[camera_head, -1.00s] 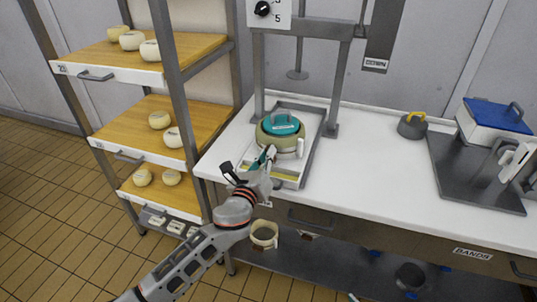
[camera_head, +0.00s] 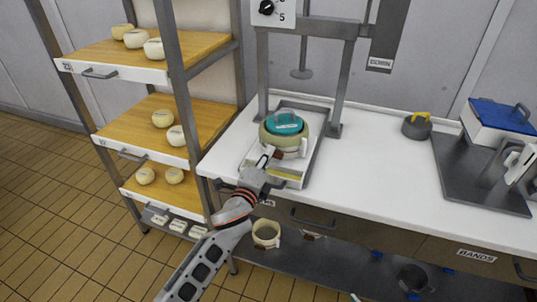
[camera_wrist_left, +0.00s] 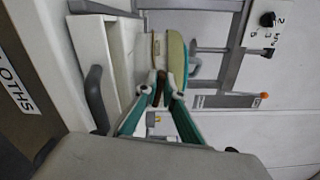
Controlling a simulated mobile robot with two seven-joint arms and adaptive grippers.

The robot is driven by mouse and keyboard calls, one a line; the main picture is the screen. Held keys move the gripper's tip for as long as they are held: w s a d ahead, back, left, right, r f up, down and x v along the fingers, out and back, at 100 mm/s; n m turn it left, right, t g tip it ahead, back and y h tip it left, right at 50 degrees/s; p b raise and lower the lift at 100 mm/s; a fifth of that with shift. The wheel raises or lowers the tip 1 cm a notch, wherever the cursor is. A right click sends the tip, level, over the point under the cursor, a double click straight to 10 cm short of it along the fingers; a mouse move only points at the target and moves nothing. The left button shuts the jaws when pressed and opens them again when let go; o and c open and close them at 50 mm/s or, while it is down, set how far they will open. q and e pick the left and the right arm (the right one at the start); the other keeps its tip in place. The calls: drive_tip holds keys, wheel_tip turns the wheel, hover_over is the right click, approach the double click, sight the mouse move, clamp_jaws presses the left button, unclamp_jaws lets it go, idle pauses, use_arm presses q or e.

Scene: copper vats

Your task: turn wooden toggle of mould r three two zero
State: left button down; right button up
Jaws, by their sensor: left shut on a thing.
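The mould (camera_head: 285,131) is a round olive-green ring with a teal lid (camera_head: 284,122). It stands in a grey tray (camera_head: 315,155) under the press frame. A small brown wooden toggle (camera_head: 279,155) shows low on its front side. My left gripper (camera_head: 266,157) reaches the mould's front from below left. In the left wrist view, its teal fingers close together (camera_wrist_left: 160,84) on a small brown piece at the mould's edge, which looks like the toggle. The fingertips hide much of it, and I cannot read a mould number. My right gripper is not in view.
The press frame's posts (camera_head: 342,90) rise beside and behind the mould. A shelf rack (camera_head: 184,100) with cheeses stands close on the left. The white counter (camera_head: 375,160) is clear to the right, up to a grey weight (camera_head: 417,127) and a dark plate (camera_head: 470,180).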

use_arm(q)
drive_tip(key=shift+f+n, duration=0.1)
drive_tip(key=shift+n, duration=1)
drive_tip(key=c, duration=2.2)
unclamp_jaws()
drive_tip(key=shift+o, duration=0.2)
drive_tip(key=v, duration=1.2)
